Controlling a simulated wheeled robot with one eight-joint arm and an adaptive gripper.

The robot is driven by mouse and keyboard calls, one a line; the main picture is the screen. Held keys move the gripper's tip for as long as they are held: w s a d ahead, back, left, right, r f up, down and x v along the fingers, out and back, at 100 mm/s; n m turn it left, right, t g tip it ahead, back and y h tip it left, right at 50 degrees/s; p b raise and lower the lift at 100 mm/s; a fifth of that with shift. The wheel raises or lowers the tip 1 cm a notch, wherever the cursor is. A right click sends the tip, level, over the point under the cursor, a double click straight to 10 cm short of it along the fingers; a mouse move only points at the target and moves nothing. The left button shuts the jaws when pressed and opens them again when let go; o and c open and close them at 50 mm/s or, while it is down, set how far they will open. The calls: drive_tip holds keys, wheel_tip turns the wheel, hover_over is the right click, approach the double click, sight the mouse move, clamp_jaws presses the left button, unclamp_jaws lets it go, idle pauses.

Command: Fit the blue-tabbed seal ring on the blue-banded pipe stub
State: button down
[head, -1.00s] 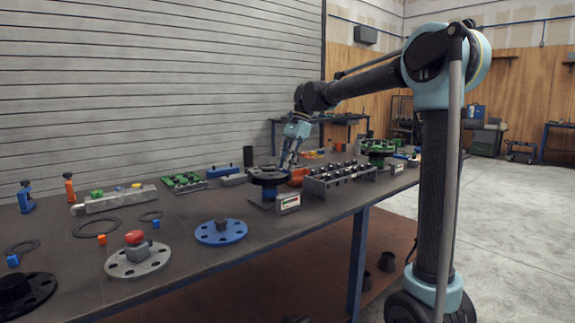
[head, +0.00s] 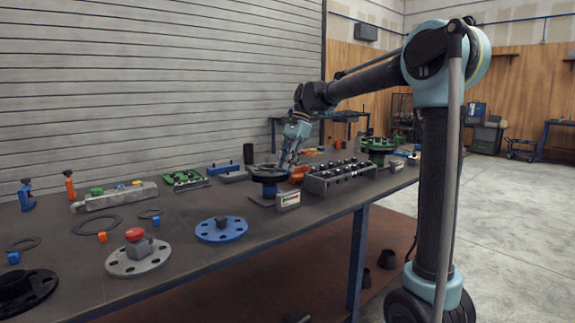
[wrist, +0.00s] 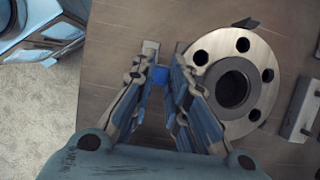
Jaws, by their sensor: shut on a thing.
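My gripper (wrist: 158,62) is shut on a small blue tab (wrist: 158,77) in the wrist view. The ring belonging to this tab cannot be made out. A grey flange (wrist: 262,97) with bolt holes and a dark round bore lies just right of the fingers. In the head view my gripper (head: 289,164) is at the right rim of a flanged stub (head: 269,187) with blue below its flange. Whether a ring lies on that stub cannot be told. A dark ring with a blue tab (head: 156,220) lies on the bench, and another blue tab (head: 13,258) lies at the left.
A dark ring (head: 97,225) with an orange tab lies at the left. A blue flange disc (head: 221,230) and a grey disc with a red knob (head: 137,260) are at the front. A dark rack (head: 340,178) stands close right of the stub.

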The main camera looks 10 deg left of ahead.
drive_tip(key=c, duration=1.5)
unclamp_jaws()
drive_tip(key=v, duration=0.6)
drive_tip(key=s+a+r+v, duration=0.1)
drive_tip(key=v, duration=0.6)
drive_tip(key=s+a+v, duration=0.1)
drive_tip(key=v, duration=0.6)
drive_tip(key=shift+r, duration=0.25)
